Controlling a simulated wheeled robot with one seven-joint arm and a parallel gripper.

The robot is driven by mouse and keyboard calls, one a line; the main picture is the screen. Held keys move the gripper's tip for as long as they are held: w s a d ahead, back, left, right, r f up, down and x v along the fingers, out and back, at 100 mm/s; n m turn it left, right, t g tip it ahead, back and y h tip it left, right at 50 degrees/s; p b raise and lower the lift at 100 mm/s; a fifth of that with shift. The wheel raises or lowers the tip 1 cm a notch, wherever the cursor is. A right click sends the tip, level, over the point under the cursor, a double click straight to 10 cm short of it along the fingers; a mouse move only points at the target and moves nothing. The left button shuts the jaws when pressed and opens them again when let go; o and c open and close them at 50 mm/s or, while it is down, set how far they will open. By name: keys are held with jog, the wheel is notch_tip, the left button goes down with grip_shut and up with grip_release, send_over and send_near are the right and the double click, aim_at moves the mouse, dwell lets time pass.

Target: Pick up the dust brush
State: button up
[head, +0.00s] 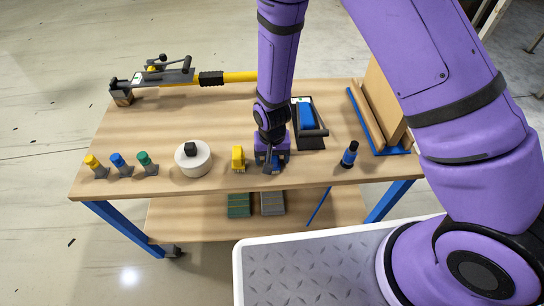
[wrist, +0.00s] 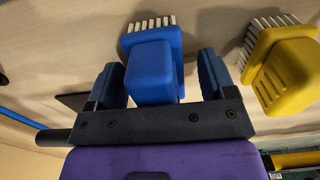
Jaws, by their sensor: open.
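Two small brushes lie close together on the wooden bench top, and I cannot tell which one the task calls the dust brush. A blue brush (wrist: 150,72) with pale bristles lies between the two fingers of my gripper (wrist: 160,78) in the wrist view. The fingers stand apart on either side of it, and small gaps show. In the head view my gripper (head: 271,158) covers much of the blue brush (head: 277,168) near the bench's front edge. A yellow brush (head: 238,158) lies just left of it; it also shows at the right of the wrist view (wrist: 288,75).
A white round container (head: 193,159) stands left of the yellow brush. A blue-and-black bottle (head: 349,155) stands to the right, before a leaning board (head: 386,100). A dark tray with a blue item (head: 306,117) lies behind my gripper. A yellow-handled tool (head: 228,77) lies at the back.

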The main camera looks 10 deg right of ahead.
jog(key=shift+c, duration=0.4)
jog(key=c, duration=0.9)
jog(key=shift+c, duration=0.2)
